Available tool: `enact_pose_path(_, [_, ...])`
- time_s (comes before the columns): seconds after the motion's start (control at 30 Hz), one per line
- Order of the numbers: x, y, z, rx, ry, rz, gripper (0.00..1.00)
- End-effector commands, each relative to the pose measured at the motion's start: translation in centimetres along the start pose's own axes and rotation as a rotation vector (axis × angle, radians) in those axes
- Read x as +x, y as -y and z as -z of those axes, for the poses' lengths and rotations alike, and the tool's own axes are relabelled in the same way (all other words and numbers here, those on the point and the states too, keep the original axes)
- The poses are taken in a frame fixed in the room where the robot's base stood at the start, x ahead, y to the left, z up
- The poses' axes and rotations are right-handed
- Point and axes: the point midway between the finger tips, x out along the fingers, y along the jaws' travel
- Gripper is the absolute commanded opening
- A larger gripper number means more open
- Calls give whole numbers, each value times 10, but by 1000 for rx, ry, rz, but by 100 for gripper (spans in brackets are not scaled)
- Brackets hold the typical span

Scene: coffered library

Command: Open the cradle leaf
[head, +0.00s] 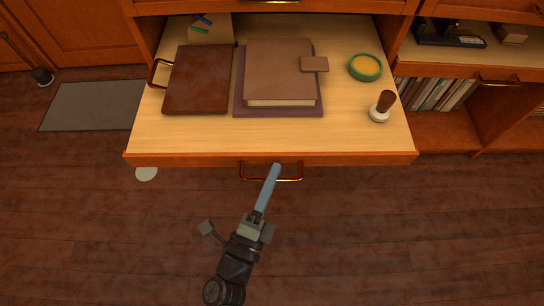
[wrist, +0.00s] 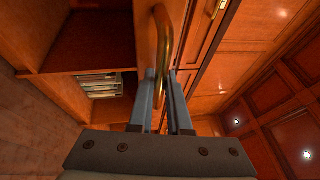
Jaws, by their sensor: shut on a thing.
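My gripper (head: 275,169) is at the front edge of the desk, its fingers shut on the brass bar handle (head: 290,180) below the wooden top. In the wrist view the fingers (wrist: 173,76) close around the lower part of this handle (wrist: 163,35), beside a wooden front. On the top, a dark brown leather-like panel (head: 200,80) lies flat, with a brass handle (head: 155,74) on its left side. It looks like the cradle leaf, but I cannot be sure. My gripper is well in front of it and apart from it.
A brown book (head: 280,70) with a strap lies on a purple mat (head: 240,106). A green-rimmed bowl (head: 365,67) and a wooden-handled stamp (head: 382,107) stand right of it. Shelves with books (head: 435,93) are at right. The floor (head: 120,240) in front is clear.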

Motion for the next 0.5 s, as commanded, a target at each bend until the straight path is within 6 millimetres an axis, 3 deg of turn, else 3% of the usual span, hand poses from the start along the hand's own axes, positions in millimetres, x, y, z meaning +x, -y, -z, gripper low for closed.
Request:
enact_pose_path(0.2, [-38, 8, 15, -1, 2, -3, 0])
enact_pose_path(0.5, [-69, 14, 27, 0, 3, -1, 0])
